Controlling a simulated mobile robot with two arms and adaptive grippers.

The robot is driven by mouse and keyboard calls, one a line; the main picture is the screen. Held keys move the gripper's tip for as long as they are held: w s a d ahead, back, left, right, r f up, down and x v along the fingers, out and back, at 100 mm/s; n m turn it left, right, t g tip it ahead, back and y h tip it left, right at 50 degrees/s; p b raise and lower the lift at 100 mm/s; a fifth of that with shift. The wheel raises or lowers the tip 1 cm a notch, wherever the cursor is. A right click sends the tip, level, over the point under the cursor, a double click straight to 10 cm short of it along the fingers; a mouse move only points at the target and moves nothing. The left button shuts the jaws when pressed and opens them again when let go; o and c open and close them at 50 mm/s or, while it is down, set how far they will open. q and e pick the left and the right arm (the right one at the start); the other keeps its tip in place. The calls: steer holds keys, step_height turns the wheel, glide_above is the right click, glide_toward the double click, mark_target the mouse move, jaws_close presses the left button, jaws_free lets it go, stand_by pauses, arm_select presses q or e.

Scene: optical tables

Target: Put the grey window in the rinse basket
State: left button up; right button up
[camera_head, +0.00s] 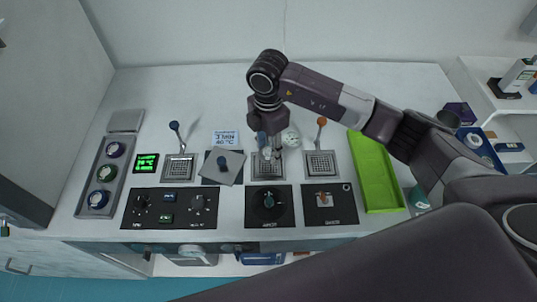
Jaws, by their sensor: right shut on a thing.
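My right gripper (269,150) reaches down from above over the middle square well (268,170). It is shut on a small pale thing (267,154) that seems to be the grey window, mostly hidden by the fingers. The wells to the left (180,168) and right (320,165) hold mesh baskets, with a blue-knobbed handle (174,125) and an orange-knobbed handle (322,121). A blue bit (261,138) shows beside my right gripper. Which basket is the rinse one cannot be read. My left gripper is not in view.
A grey square plate with a blue knob (231,173) lies left of the middle well. A white ball-like thing (291,137) stands close right of my gripper. A green tray (378,180) lies at right, and a grey rack with round jars (88,182) at left.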

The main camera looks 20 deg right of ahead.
mark_target(268, 165)
steer(key=shift+a+f, duration=0.1)
steer(key=shift+f, duration=0.65)
step_height(268, 165, down, 3)
steer(key=shift+f+p, duration=0.2)
steer(key=shift+p, duration=0.35)
steer(key=shift+f, duration=0.2)
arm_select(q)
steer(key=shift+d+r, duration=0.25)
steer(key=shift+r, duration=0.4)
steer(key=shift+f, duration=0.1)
arm_select(e)
steer(key=shift+f, duration=0.2)
steer(key=o, duration=1.2)
steer(key=shift+c, duration=0.2)
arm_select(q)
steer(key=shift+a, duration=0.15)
